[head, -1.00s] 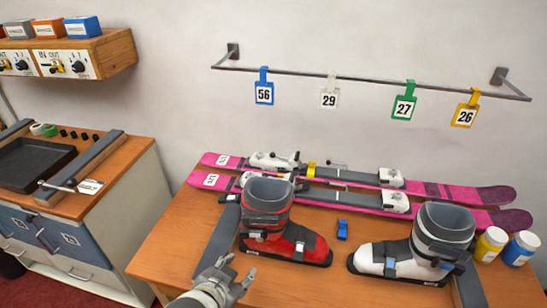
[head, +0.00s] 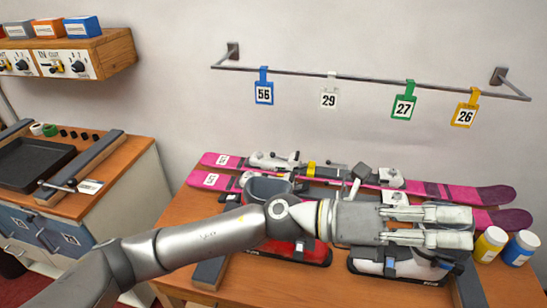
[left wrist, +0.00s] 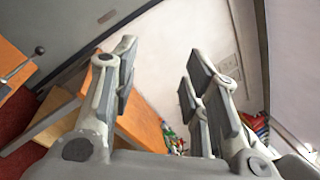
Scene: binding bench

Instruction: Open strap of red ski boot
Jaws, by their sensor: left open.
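The red ski boot (head: 318,256) stands on the wooden bench, mostly hidden behind my left arm. Its grey cuff (head: 262,187) shows above the arm and part of its red foot and sole below. Its upper straps are hidden, so I cannot tell whether they are open or shut. My left gripper (head: 466,227) is stretched to the right, in front of the white boot (head: 400,266) and past the red one. Its fingers are apart and empty, as the left wrist view (left wrist: 160,76) also shows; no boot appears there. My right gripper is out of view.
Pink skis (head: 480,194) lie along the bench's back. Yellow (head: 489,245) and blue (head: 519,249) jars stand at the right. A rail (head: 300,71) with numbered tags hangs on the wall. A cabinet with a black tray (head: 22,166) stands at left.

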